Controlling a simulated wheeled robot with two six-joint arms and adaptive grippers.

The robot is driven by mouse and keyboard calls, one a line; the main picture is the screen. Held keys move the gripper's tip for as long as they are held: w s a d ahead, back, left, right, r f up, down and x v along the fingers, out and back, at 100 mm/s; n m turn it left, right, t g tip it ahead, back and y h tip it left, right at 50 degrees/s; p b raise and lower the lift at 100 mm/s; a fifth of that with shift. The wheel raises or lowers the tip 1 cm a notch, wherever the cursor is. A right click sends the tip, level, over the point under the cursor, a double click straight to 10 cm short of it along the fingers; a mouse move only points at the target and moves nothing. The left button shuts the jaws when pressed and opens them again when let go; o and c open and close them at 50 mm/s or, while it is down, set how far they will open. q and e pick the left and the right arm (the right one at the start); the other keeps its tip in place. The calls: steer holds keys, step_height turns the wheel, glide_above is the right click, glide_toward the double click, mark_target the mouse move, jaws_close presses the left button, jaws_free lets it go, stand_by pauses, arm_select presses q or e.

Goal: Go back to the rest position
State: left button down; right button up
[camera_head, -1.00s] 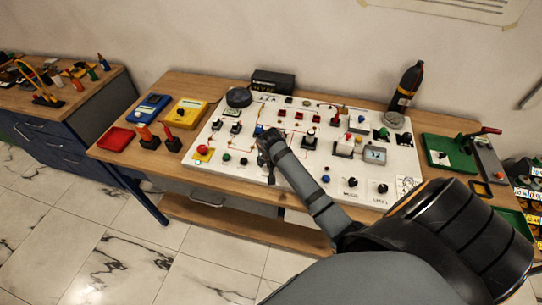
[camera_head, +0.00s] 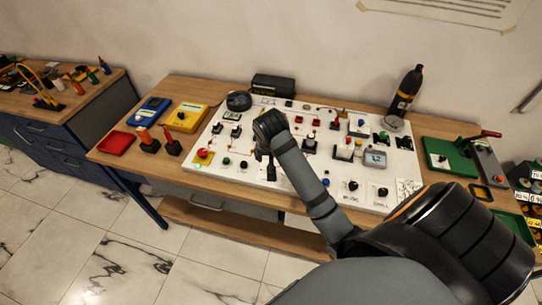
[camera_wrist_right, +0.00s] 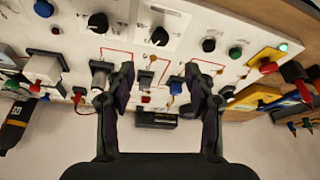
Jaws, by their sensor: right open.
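My right gripper (camera_head: 268,168) is raised over the left-middle part of a white panel (camera_head: 325,190). In the right wrist view the same gripper (camera_wrist_right: 160,90) has its two dark fingers well apart. Nothing is between them but the view of the panel behind. In the head view my forearm hides part of the panel's middle. My left gripper is not in view.
The panel lies on a wooden table (camera_head: 240,188) with knobs and switches.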

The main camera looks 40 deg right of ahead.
steer(key=s+a+f+n+y, duration=0.1)
steer(key=s+a+f+n, duration=0.25)
steer(key=s, duration=0.45)
steer(key=s+a+f+n+y, duration=0.1)
steer(key=s+a+f+n, duration=0.1)
steer(key=s+f+n, duration=0.45)
steer(key=s+d+f+m+g+b, duration=0.1)
steer(key=s+f, duration=0.1)
steer(key=f, duration=1)
steer(key=s+d+f+m+b, duration=0.1)
steer(key=d+f, duration=0.1)
steer(key=f, duration=1)
steer(key=s+f+g+b, duration=0.1)
steer(key=s+f, duration=1.8)
steer(key=shift+s+d+f+m, duration=0.2)
steer(key=shift+s+d+m, duration=0.1)
steer(key=shift+d, duration=0.15)
